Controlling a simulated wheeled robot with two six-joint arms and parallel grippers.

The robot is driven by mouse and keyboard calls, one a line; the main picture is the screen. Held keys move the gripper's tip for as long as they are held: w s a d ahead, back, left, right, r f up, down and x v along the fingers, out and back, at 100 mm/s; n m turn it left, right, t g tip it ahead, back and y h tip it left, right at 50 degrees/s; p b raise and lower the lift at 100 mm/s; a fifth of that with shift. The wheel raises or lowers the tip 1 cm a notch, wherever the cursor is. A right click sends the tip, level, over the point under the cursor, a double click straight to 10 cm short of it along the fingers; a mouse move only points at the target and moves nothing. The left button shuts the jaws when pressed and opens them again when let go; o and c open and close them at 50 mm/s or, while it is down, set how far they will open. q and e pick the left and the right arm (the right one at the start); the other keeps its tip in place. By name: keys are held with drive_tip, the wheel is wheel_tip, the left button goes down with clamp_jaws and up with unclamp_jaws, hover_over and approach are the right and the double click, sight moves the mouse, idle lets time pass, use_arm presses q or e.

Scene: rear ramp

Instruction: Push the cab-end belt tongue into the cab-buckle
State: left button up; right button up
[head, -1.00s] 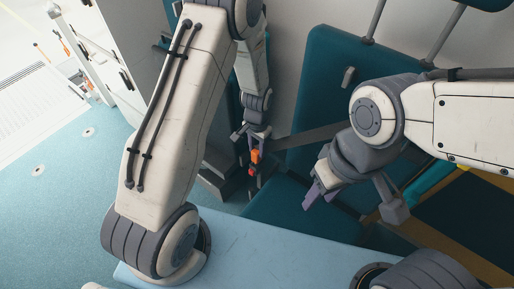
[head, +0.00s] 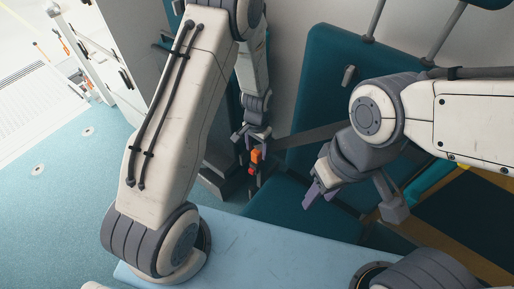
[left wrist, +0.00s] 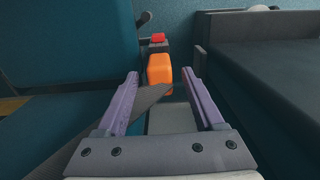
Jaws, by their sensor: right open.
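The orange belt tongue (head: 257,155) is at the end of the grey belt strap (head: 305,136), beside the seat. In the left wrist view the orange tongue (left wrist: 160,70) stands ahead of my left gripper (left wrist: 158,80), between the lines of its purple fingers, with a gap on each side. The left gripper (head: 256,135) is open. The cab-buckle's red button (left wrist: 158,38) shows just beyond the tongue, and also in the head view (head: 252,169). I cannot tell whether the tongue sits inside the buckle. My right gripper (head: 313,190) is open and empty over the seat.
A teal seat with a tall backrest (head: 340,95) stands to the right of the buckle. A dark padded block (left wrist: 270,80) lies right of the tongue in the left wrist view. A light blue surface (head: 270,240) is in front. Open blue floor (head: 60,190) lies at left.

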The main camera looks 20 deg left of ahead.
use_arm(q)
wheel_tip(320, 180, up, 10)
drive_tip(key=p, duration=0.1)
drive_tip(key=shift+r, duration=0.25)
idle(0.4)
drive_tip(key=shift+c, duration=0.3)
